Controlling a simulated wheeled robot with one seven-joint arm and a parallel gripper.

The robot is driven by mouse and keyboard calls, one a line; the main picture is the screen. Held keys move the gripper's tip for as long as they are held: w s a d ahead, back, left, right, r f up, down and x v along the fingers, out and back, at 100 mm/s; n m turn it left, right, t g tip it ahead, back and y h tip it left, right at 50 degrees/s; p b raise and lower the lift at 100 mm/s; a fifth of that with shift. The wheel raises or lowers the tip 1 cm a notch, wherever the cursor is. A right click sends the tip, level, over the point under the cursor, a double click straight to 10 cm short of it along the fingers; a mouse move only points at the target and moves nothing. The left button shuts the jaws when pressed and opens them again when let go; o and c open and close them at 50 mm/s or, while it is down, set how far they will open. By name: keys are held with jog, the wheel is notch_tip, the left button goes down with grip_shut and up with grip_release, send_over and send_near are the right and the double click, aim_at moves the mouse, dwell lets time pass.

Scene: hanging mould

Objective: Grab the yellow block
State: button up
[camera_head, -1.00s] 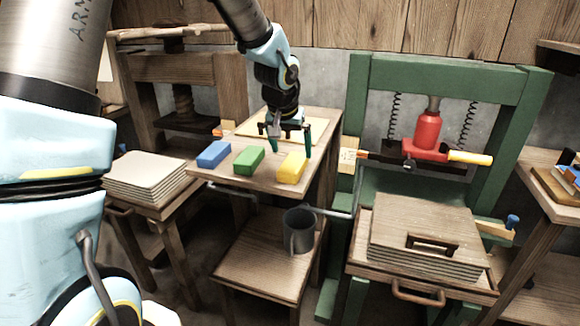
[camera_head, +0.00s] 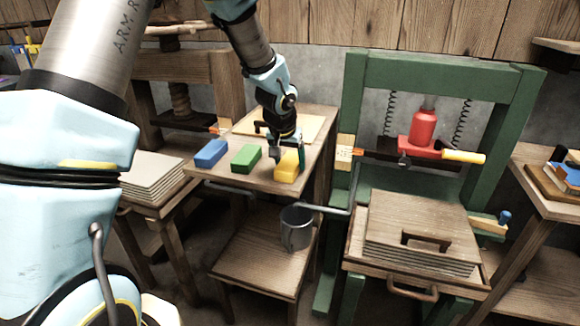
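The yellow block (camera_head: 286,170) lies at the front right of the small wooden table, at the right end of a row with a green block (camera_head: 246,158) and a blue block (camera_head: 211,153). My gripper (camera_head: 288,154) points down over the yellow block's far part. Its fingers are apart, one towards the block's left side and one at its right. The gripper looks open. The gripper hides part of the block's far end, and I cannot tell whether the fingers touch it.
A flat board (camera_head: 262,127) lies on the table (camera_head: 225,176) behind the blocks. A green press (camera_head: 355,120) with a red jack (camera_head: 422,130) stands to the right. Stacked sheets (camera_head: 150,175) lie at the left.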

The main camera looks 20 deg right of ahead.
jog(key=c, duration=1.1)
jog(key=shift+o, duration=0.2)
jog(key=shift+r, duration=0.1)
